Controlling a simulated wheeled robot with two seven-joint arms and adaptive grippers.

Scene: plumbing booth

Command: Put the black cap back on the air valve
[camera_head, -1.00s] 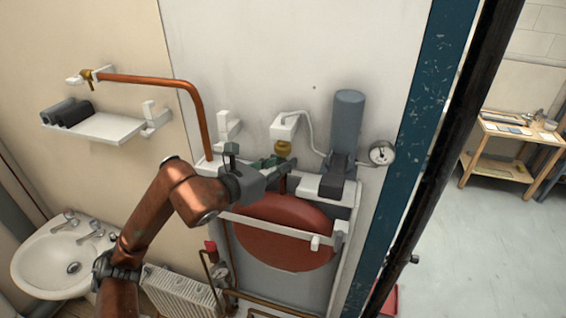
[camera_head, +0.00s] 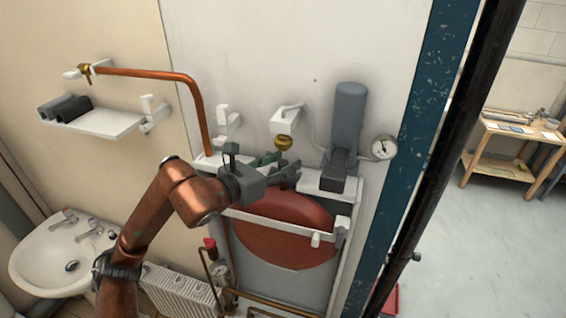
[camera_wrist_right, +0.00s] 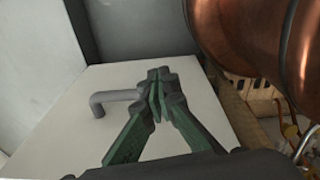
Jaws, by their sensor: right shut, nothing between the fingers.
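The red round vessel (camera_head: 285,215) sits in the white frame on the wall panel. My left gripper (camera_head: 285,169) is just above the vessel's top edge, in front of the frame. Its fingers hide what is directly behind them, and I cannot tell whether they are open or shut or hold anything. I cannot make out the black cap or the air valve. A brass fitting (camera_head: 283,143) hangs under a white holder (camera_head: 285,121), just above the left fingers. My right gripper (camera_wrist_right: 158,92) is shut and empty in the right wrist view, over a pale surface.
A grey cylinder (camera_head: 348,112) and a round gauge (camera_head: 384,148) are right of the left gripper. A copper pipe (camera_head: 150,78), a shelf (camera_head: 104,123) and a sink (camera_head: 65,262) are at the left. In the right wrist view, a grey bent bar (camera_wrist_right: 116,98) lies beside the right fingers.

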